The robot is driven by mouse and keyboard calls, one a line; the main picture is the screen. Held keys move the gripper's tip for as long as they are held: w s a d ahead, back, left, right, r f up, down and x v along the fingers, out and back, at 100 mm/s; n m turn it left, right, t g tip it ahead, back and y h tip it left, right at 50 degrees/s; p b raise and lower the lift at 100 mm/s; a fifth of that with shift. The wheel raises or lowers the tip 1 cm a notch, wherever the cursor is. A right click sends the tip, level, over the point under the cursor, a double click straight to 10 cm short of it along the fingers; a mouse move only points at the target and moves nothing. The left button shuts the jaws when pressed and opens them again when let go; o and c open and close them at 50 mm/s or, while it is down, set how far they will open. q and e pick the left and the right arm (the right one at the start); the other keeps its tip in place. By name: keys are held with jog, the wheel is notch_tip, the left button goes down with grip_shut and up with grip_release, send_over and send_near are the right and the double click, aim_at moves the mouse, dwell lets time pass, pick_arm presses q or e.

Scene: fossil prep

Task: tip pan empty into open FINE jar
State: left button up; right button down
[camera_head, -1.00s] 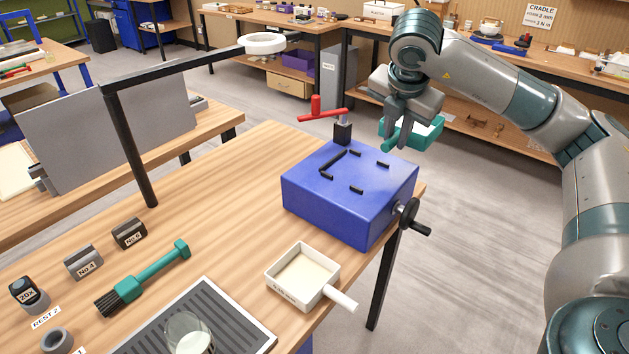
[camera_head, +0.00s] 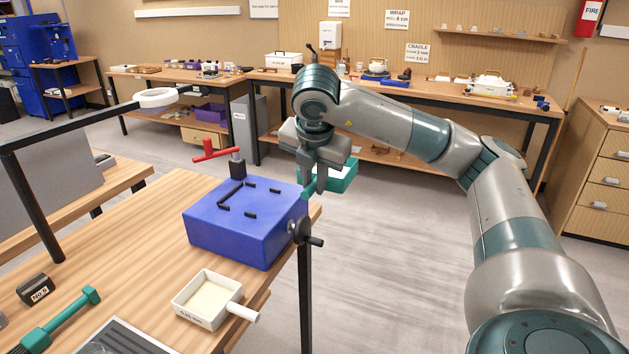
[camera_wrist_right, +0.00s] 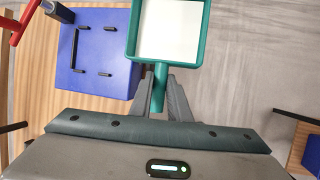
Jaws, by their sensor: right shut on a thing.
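A teal square pan (camera_head: 343,178) hangs in the air just right of the blue box, over the floor past the table's edge. My right gripper (camera_head: 316,186) is shut on its handle. In the wrist view the teal pan (camera_wrist_right: 131,30) looks level, with its handle (camera_wrist_right: 160,88) between the fingers. Its inside is evenly pale; I cannot tell how much of that is contents. No jar labelled FINE can be made out in the current views. My left gripper is not in view.
A blue box (camera_head: 240,225) with black pegs and a side crank (camera_head: 303,231) stands at the table's right edge. Open floor (camera_head: 400,250) is on the right.

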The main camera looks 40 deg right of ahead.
aim_at(305, 190)
jog(key=shift+s+a+n, duration=0.15)
jog(key=shift+a+n, duration=0.05)
jog(key=shift+n, duration=0.1)
jog(key=shift+w+a+f+n+y, duration=0.4)
jog(key=shift+a+f+n, duration=0.1)
jog(key=shift+f+n, duration=0.25)
jog(key=a+n, duration=0.1)
jog(key=f+n+t+y, duration=0.1)
jog(key=shift+s+a+f+n, duration=0.1)
jog(key=shift+s+a+n, duration=0.1)
jog(key=shift+a+n, duration=0.15)
jog(key=s+a+f+m+g, duration=0.4)
jog(key=a+f+m, duration=0.4)
jog(key=a+m, duration=0.3)
jog(key=s+a+f+m+g, duration=0.5)
jog(key=a+f+m, duration=0.4)
jog(key=a+m, duration=0.3)
jog(key=shift+s+a+m+h, duration=0.3)
jog(key=shift+s+m+h, duration=0.15)
jog(key=shift+m, duration=1.15)
